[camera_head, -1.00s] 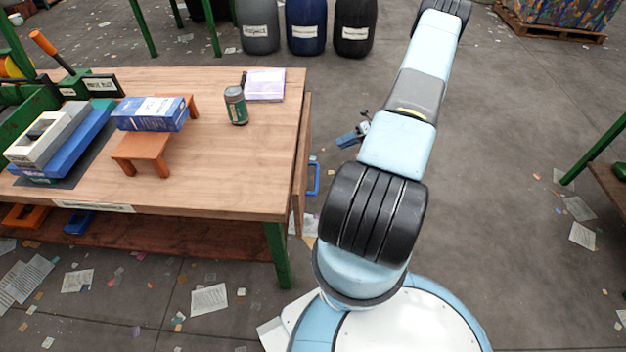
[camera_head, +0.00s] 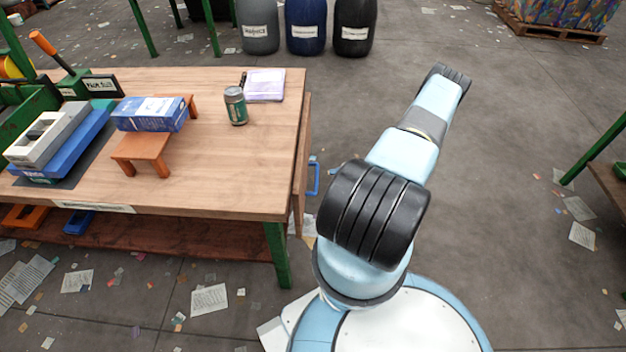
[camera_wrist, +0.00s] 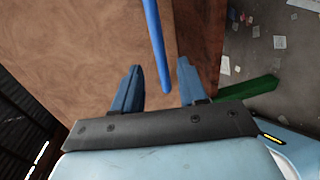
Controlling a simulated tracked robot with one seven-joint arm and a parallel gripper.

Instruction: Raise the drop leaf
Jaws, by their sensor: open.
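The drop leaf (camera_head: 300,165) hangs down at the right end of the wooden workbench (camera_head: 225,165). A blue handle (camera_head: 315,180) stands out from its outer face. In the wrist view, my gripper (camera_wrist: 160,65) is open, with one blue finger on each side of the long blue handle (camera_wrist: 155,40). The handle's near end lies between the fingers, with a gap visible on both sides. I cannot tell how deep it sits. A brown wooden face lies beyond. In the head view my arm hides most of the gripper.
On the bench are a green can (camera_head: 235,106), a purple-covered pad (camera_head: 264,85), a blue box (camera_head: 150,114) on a small orange stand (camera_head: 142,152), and a grey-and-blue block. Barrels (camera_head: 305,25) stand behind. Open floor with scattered papers lies to the right.

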